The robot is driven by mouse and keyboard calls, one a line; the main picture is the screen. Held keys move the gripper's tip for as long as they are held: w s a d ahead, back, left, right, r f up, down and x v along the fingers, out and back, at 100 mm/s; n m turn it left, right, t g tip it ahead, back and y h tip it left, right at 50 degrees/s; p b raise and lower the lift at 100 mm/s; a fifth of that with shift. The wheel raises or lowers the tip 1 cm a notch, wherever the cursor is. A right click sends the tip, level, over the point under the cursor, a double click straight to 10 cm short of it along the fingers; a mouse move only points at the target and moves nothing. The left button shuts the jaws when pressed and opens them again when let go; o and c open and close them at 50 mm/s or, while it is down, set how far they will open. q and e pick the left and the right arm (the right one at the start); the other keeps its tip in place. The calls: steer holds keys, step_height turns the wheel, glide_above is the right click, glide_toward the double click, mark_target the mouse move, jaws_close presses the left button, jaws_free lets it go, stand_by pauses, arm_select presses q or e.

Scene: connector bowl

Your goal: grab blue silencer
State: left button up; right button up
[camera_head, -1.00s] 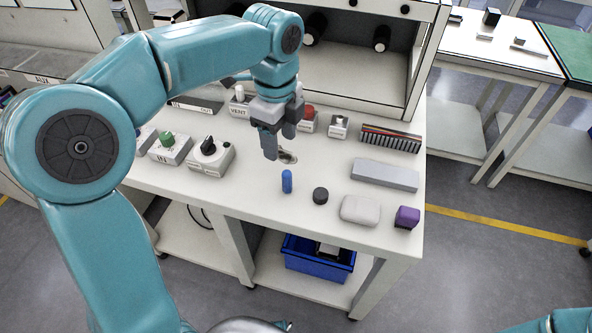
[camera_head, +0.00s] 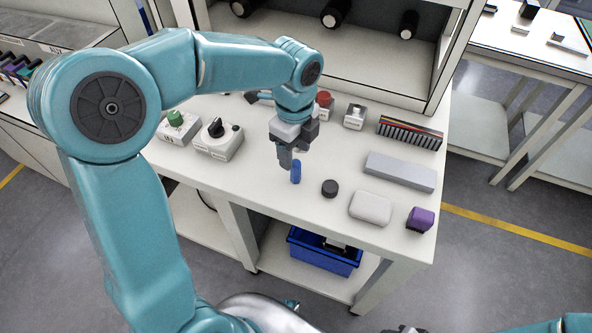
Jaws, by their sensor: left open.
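The blue silencer (camera_head: 296,172) is a small blue cylinder standing upright near the front of the white bench. My left gripper (camera_head: 289,162) points down just above and behind it, at its upper left in the picture. Its grey fingers are open, and the silencer's full height shows in front of them. I cannot tell whether a finger touches it. My right gripper does not show clearly; only a piece of teal arm is at the lower right corner.
To the right of the silencer are a black round cap (camera_head: 330,188), a whitish rounded block (camera_head: 370,208), a purple block (camera_head: 420,219) and a long grey bar (camera_head: 400,171). Control boxes (camera_head: 217,140) stand at left. A blue bin (camera_head: 325,255) is on the lower shelf (camera_head: 270,262).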

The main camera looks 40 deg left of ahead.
mark_target(295, 161)
arm_select(q)
step_height(295, 161, down, 5)
steer(key=shift+f+b, duration=0.2)
steer(key=shift+b, duration=0.1)
steer(key=shift+c, duration=0.4)
jaws_close()
steer(key=shift+r, duration=0.1)
